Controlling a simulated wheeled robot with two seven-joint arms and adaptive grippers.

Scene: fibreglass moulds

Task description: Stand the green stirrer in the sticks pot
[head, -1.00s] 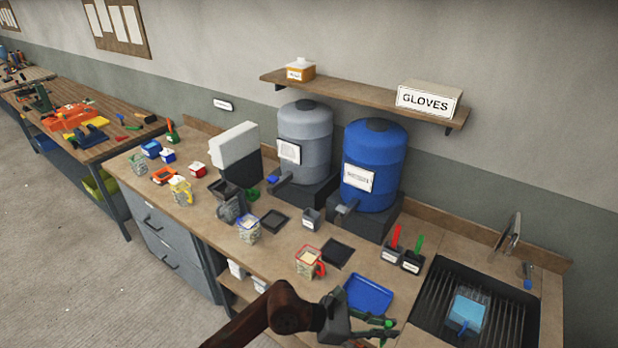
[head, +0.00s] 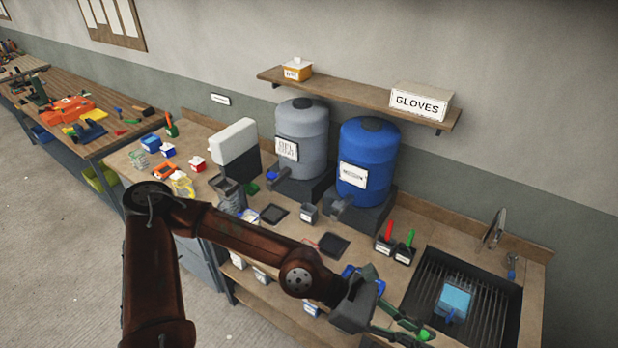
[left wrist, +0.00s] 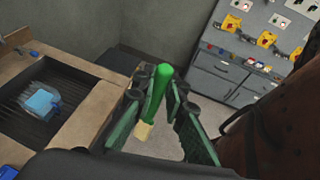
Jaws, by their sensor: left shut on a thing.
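My left gripper (head: 402,334) is low at the front right of the bench in the head view. It is shut on the green stirrer (head: 424,335), whose rounded green end shows there. In the left wrist view the green stirrer (left wrist: 157,92) stands between the fingers (left wrist: 160,100), with a pale lower end. My right gripper is not in view.
A sink (head: 465,300) with a ribbed grate and a light-blue container (head: 453,302) lies right of the pots. A blue drum (head: 368,165) and grey drum (head: 302,130) stand behind. My left arm hides part of the bench front. A dark square tray (head: 333,245) lies nearby.

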